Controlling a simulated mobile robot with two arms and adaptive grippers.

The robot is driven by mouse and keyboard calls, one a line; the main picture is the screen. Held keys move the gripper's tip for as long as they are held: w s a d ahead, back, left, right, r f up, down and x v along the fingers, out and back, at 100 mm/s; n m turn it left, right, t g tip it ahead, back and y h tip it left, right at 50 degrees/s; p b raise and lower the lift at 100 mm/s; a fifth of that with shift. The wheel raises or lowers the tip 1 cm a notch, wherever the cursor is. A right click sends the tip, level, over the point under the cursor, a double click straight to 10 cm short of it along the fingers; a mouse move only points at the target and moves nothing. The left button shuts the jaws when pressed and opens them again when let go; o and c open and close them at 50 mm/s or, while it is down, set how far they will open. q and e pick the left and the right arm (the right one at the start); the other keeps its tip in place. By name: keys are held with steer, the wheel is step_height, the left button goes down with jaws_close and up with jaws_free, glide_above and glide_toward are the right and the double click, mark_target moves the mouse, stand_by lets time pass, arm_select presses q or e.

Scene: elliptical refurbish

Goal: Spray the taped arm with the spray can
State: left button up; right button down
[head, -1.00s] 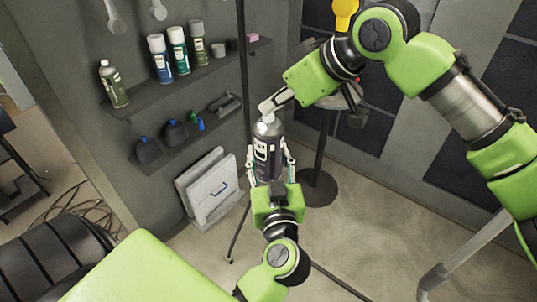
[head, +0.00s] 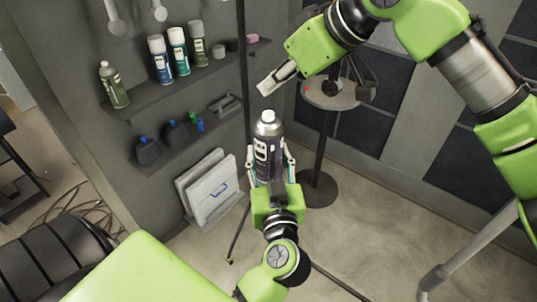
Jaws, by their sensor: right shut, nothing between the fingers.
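A dark spray can (head: 268,150) with a light label and a white nozzle stands upright in the middle of the head view. My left gripper (head: 269,172) is shut around its lower body, one finger on each side. My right gripper (head: 268,84) is shut and empty. It is above the can, apart from the white nozzle, and points down to the left. I cannot make out a taped arm; dark parts (head: 364,80) on a round stand (head: 328,97) behind the grippers are partly hidden by my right arm.
A wall shelf (head: 170,90) at the left holds several spray cans (head: 161,60). A lower shelf (head: 165,150) holds small dark bottles. Flat panels (head: 210,185) lean against the wall below. A thin dark pole (head: 242,60) stands behind the can. The floor at the lower right is mostly clear.

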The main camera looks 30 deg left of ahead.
steer(key=v, duration=1.2)
stand_by(0.9)
